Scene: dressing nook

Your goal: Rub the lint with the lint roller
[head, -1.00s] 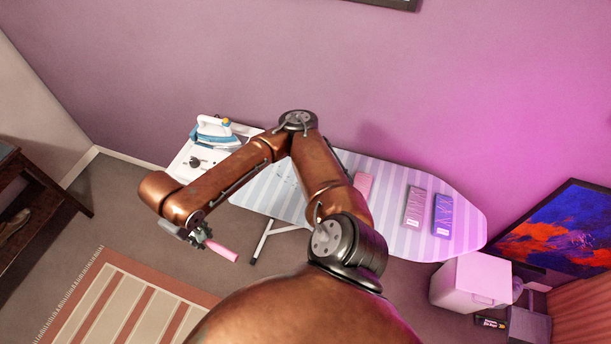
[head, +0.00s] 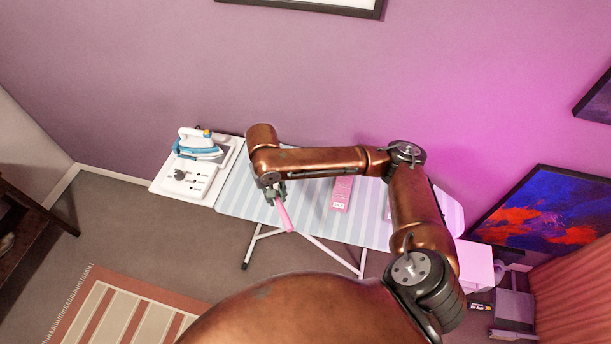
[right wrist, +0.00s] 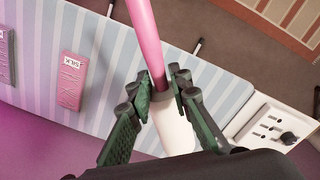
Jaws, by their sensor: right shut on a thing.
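My right gripper (head: 275,190) is shut on the lint roller, which has a pink handle (head: 285,216) and a white roller. In the right wrist view the fingers (right wrist: 163,84) clasp it where the pink handle (right wrist: 146,40) meets the white cylinder (right wrist: 173,130). In the head view the roller shows over the front part of the striped ironing board (head: 240,196), its handle pointing down toward the front edge. I cannot make out the lint; my right arm covers part of the board. My left gripper is not in view.
A blue-and-white iron (head: 198,145) stands on the white panel (head: 203,186) at the board's left end. A pink box (head: 341,194) lies on the board; things further right are mostly behind my arm. A striped rug (head: 120,312) lies on the floor.

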